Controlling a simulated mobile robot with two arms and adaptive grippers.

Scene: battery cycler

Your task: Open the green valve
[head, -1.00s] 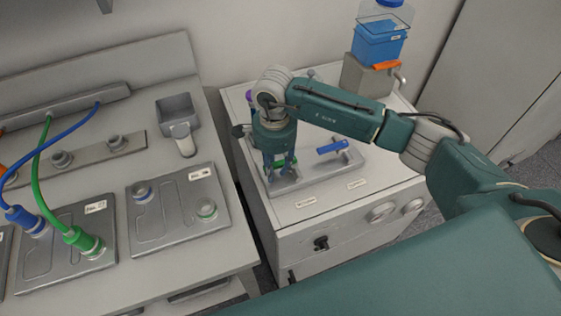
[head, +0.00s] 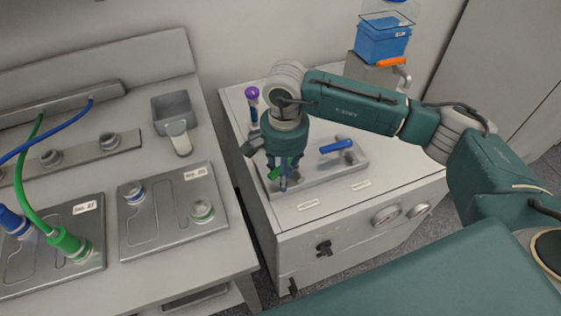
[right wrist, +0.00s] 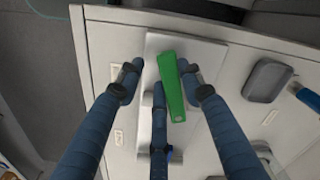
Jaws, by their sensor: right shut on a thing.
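The green valve handle (head: 273,174) shows partly between the fingers of my right gripper (head: 280,184), on the metal plate at the front left of the white cabinet top. In the right wrist view the green handle (right wrist: 172,86) lies lengthwise, slightly tilted, between the middle finger and the right-hand finger of my right gripper (right wrist: 158,76). The gripper is shut on it, pointing down. The fingers hide the valve's base in the head view. A blue valve handle (head: 336,146) stands on the same plate, to the right. My left gripper is out of view.
A purple-topped part (head: 252,93) stands behind my right gripper. A blue container (head: 382,42) and an orange handle (head: 391,62) are at the cabinet's back. At left, a bench (head: 222,155) holds plates and green and blue cables.

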